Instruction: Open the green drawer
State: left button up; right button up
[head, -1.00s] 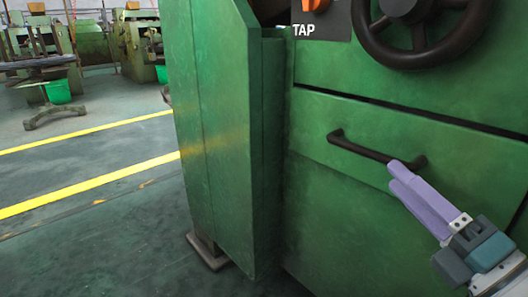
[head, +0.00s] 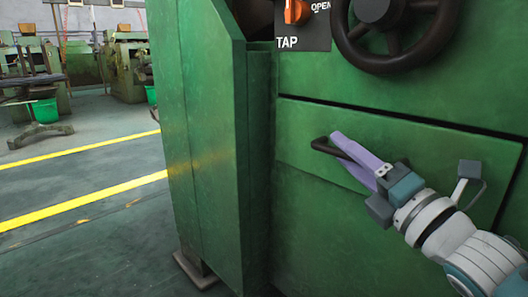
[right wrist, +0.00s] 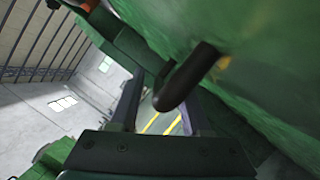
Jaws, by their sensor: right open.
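The green drawer (head: 300,148) is a flat panel in the front of the green machine, with a dark gap along its top edge. Its dark bar handle (head: 322,147) shows only at the left end; my right gripper hides the rest. My right gripper (head: 340,143) has pale purple fingers and reaches in from the right at the handle. In the right wrist view, the handle (right wrist: 185,78) comes down between the two open fingers (right wrist: 160,108). I cannot tell whether they touch it. The drawer front looks flush with the machine. My left gripper is not in view.
Above the drawer are a dark handwheel (head: 385,25) and an orange switch (head: 296,10) on a TAP plate. A green side panel (head: 205,150) juts out at left. Open floor with yellow lines (head: 80,205) lies further left, with other machines behind.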

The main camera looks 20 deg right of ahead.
grip_shut()
dwell(1.3)
